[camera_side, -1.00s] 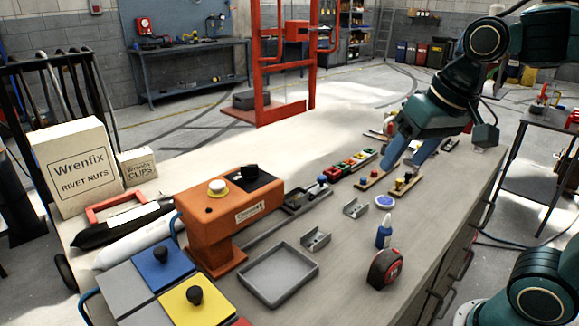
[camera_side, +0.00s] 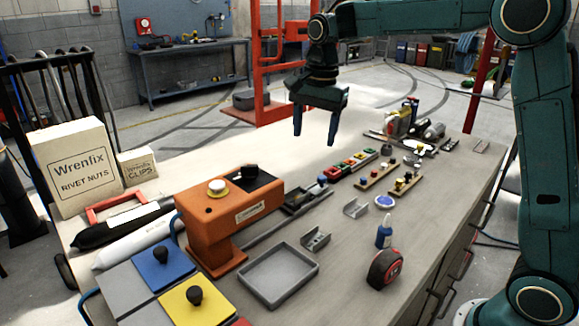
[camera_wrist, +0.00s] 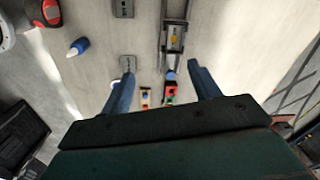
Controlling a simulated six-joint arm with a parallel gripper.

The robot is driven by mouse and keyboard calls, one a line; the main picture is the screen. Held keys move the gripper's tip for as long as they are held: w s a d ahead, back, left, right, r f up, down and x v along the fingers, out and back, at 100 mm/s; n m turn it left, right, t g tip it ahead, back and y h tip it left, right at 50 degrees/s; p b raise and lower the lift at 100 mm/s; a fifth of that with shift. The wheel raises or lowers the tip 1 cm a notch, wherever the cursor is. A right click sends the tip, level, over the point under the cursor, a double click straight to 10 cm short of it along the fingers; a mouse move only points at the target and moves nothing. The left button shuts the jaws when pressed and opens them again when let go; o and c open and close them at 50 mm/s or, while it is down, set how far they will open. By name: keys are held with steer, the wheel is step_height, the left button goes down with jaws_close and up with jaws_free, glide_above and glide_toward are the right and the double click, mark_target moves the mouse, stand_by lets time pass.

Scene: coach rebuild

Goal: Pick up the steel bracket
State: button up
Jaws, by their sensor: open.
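Two small grey steel brackets lie on the workbench. The nearer bracket (camera_side: 315,239) is right of the grey tray, and the farther bracket (camera_side: 356,208) is beyond it, near a round blue-and-white item. In the wrist view one bracket (camera_wrist: 123,8) is at the top edge; the other (camera_wrist: 128,62) is by the left fingertip, partly hidden. My gripper (camera_side: 316,139) points down, open and empty, well above the bench. Its two blue fingers (camera_wrist: 160,68) are spread apart in the wrist view.
An orange press (camera_side: 230,215) stands left of the brackets, with a vise-like slide (camera_side: 305,197) beside it. A grey tray (camera_side: 278,276), blue-capped bottle (camera_side: 384,233) and tape measure (camera_side: 385,268) are close by.

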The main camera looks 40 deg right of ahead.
steer(key=w+f+m+g, duration=0.1)
steer(key=w+f+m, duration=0.2)
steer(key=w+f, duration=0.2)
steer(key=shift+w+d, duration=0.4)
steer(key=shift+w, duration=0.05)
glide_above(297, 189)
steer(key=s+a, duration=0.2)
steer(key=shift+w+d+f, duration=0.1)
steer(key=shift+w+f, duration=0.05)
steer(key=shift+f, duration=1.95)
steer(key=shift+w+f, duration=0.1)
steer(key=shift+f, duration=2)
steer(key=shift+s+f, duration=0.1)
steer(key=shift+f, duration=2.5)
